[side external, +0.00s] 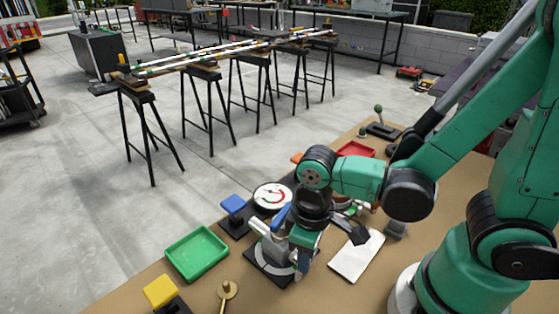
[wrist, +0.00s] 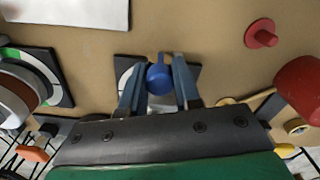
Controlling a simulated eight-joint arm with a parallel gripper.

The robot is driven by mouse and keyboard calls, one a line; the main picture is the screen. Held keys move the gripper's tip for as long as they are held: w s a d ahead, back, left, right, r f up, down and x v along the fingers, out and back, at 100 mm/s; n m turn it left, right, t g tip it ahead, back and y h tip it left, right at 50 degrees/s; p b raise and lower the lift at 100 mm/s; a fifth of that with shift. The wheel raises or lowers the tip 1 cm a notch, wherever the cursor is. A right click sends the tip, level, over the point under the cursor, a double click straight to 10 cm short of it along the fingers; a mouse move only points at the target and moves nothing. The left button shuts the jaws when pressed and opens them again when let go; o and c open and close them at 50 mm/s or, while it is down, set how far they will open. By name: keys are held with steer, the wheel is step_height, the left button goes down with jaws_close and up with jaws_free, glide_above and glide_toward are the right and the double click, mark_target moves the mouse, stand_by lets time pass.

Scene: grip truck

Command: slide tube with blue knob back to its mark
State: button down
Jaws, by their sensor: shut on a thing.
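The blue knob (wrist: 158,78) sits between the two grey-blue fingers of my gripper (wrist: 158,64) in the wrist view, and the gripper is shut on it. Beneath it is a dark base plate (wrist: 121,75) with a pale curved band, partly covered by the fingers. In the side view my gripper (side external: 279,226) is down at a pale fixture (side external: 264,242) on a black base plate (side external: 264,280) with a white scale. The tube itself is mostly hidden by the gripper, and I cannot make out its mark.
A round dial (side external: 272,196), a blue block on a stand (side external: 233,206) and a green tray (side external: 197,253) stand close by on the bench. A yellow block (side external: 160,291) and a brass piece (side external: 227,291) are nearer. A white pad (side external: 357,257) lies to the right.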

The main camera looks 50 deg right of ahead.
stand_by(0.3)
steer(key=shift+s, duration=1.45)
steer(key=c, duration=0.6)
jaws_free()
steer(key=shift+r, duration=0.1)
steer(key=shift+r, duration=2.7)
